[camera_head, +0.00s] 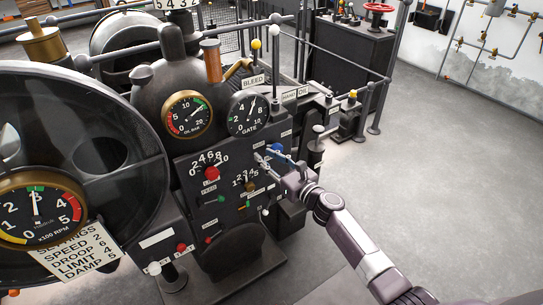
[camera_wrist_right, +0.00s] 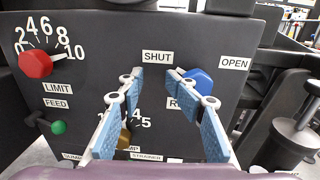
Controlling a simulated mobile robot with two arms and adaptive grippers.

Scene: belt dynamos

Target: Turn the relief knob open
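The blue knob (camera_wrist_right: 201,79) sits on the dark panel between the SHUT and OPEN labels; a label starting with R below it is partly covered by a finger. It also shows in the head view (camera_head: 277,148), beside the fingers. My right gripper (camera_wrist_right: 156,84) is open, with its pale blue finger pads spread and nothing between them. Its right finger overlaps the knob's left and lower side in the wrist view; I cannot tell whether it touches. In the head view the right gripper (camera_head: 266,157) is at the panel's right part. My left gripper is not in view.
A red LIMIT knob (camera_wrist_right: 35,64) and green FEED knob (camera_wrist_right: 58,127) are left on the panel. A brass knob (camera_wrist_right: 124,138) lies low behind the left finger. A dark cylindrical fitting (camera_wrist_right: 292,140) stands right. A large wheel (camera_head: 88,150) stands at left; the floor right is open.

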